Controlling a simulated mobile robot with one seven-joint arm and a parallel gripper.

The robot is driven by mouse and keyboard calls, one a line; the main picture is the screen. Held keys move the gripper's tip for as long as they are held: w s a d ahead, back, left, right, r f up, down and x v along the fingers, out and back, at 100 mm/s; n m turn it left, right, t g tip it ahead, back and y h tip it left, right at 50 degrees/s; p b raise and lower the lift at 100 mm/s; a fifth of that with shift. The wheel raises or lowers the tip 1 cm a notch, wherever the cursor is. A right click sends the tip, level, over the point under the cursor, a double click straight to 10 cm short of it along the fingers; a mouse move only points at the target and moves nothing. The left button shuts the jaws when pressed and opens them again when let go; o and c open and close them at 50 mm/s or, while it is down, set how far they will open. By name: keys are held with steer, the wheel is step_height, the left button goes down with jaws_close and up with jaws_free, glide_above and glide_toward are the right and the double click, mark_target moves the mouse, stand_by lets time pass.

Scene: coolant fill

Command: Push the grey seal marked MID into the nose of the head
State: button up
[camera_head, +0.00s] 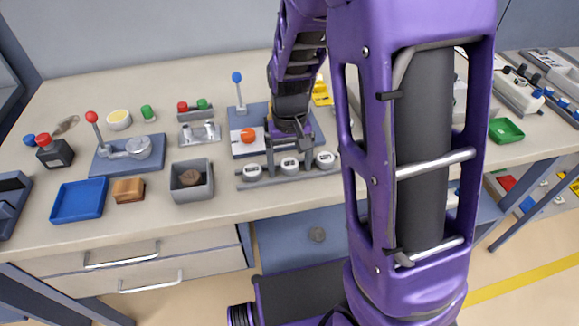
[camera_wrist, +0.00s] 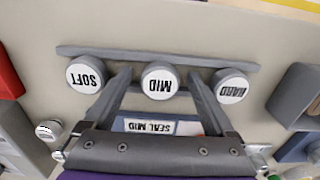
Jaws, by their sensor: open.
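The seal marked MID (camera_wrist: 160,80) is a round piece with a white labelled face, in the middle of a grey rack (camera_wrist: 133,53) in the wrist view. The rack also shows in the head view (camera_head: 245,186). Its neighbours are the SOFT seal (camera_wrist: 86,74) and the HARD seal (camera_wrist: 230,86). My gripper (camera_wrist: 160,76) is open, its fingers on either side of the MID seal; contact cannot be told. A "SEAL MID" label (camera_wrist: 150,126) shows between the fingers. A blue station (camera_head: 246,110) stands behind the rack, partly hidden by my arm; its head and nose cannot be made out.
The station has a blue-ball lever (camera_head: 237,78) and an orange knob (camera_head: 248,135). Left of the rack are a grey open box (camera_head: 207,188), a brown block (camera_head: 128,190), a blue tray (camera_head: 66,203) and a red-ball lever fixture (camera_head: 93,118).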

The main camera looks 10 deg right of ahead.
mark_target(289, 161)
steer(key=shift+c, duration=0.3)
jaws_close()
step_height(289, 161, up, 10)
steer(key=p, duration=0.2)
steer(key=w+r+p, duration=0.1)
steer(key=w+r, duration=0.3)
steer(key=w, duration=0.3)
steer(key=w+d+r+p, duration=0.1)
steer(key=w+r, duration=0.3)
steer(key=w, duration=0.3)
steer(key=shift+w+p, duration=0.3)
steer(key=shift+p, duration=0.05)
